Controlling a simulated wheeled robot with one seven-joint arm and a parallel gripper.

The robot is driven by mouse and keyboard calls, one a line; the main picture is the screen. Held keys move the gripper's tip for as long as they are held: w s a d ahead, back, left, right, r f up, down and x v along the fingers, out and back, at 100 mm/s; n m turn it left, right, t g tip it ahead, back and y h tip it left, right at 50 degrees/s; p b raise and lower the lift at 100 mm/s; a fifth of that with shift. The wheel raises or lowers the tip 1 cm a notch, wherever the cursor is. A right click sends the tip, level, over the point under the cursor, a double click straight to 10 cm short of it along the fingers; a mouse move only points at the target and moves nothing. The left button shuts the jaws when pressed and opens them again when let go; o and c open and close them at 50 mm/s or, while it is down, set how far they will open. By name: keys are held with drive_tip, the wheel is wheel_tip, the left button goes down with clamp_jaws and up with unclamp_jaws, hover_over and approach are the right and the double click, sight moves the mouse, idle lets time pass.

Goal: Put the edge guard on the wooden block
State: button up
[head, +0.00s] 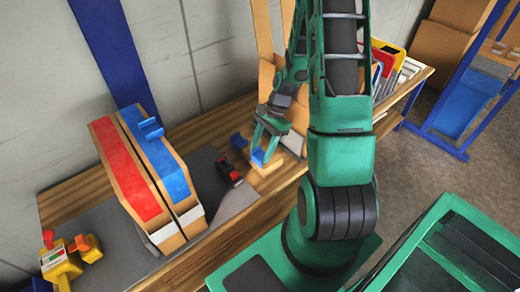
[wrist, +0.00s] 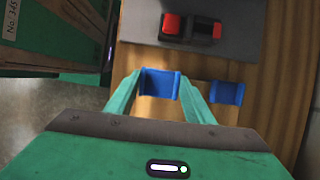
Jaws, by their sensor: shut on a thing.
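The blue edge guard (head: 257,157) is between the fingers of my gripper (head: 270,140), over the wooden bench. The wrist view shows this U-shaped guard (wrist: 159,84) held between the green fingertips of my gripper (wrist: 160,92). A pale wooden block (head: 268,168) shows low down just under the guard in the head view. I cannot tell whether the guard touches it. A second blue guard (head: 238,142) stands to the left of my gripper in the head view, and to the right of the fingers in the wrist view (wrist: 227,92).
A red-and-black object (head: 229,172) lies on the grey mat (wrist: 140,20). Two tall panels, red (head: 125,168) and blue (head: 160,155), stand left, with another blue guard (head: 151,128) on top. A yellow tool (head: 62,262) lies far left. Cardboard pieces (head: 296,138) stand behind my gripper.

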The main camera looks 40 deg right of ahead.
drive_tip(key=shift+f, duration=0.6)
drive_tip(key=o, duration=1.1)
drive_tip(key=shift+c, duration=0.2)
drive_tip(key=v, duration=1.3)
drive_tip(key=s+a+r+n+h, duration=0.2)
drive_tip(key=s+r+n, duration=0.3)
drive_tip(key=s, duration=0.5)
drive_tip(key=s+a+r+n+h, duration=0.2)
drive_tip(key=s+r+n, duration=0.4)
drive_tip(key=s+r, duration=0.3)
drive_tip(key=shift+s+a+r, duration=0.3)
drive_tip(key=shift+s+a, duration=0.55)
drive_tip(key=shift+s, duration=0.15)
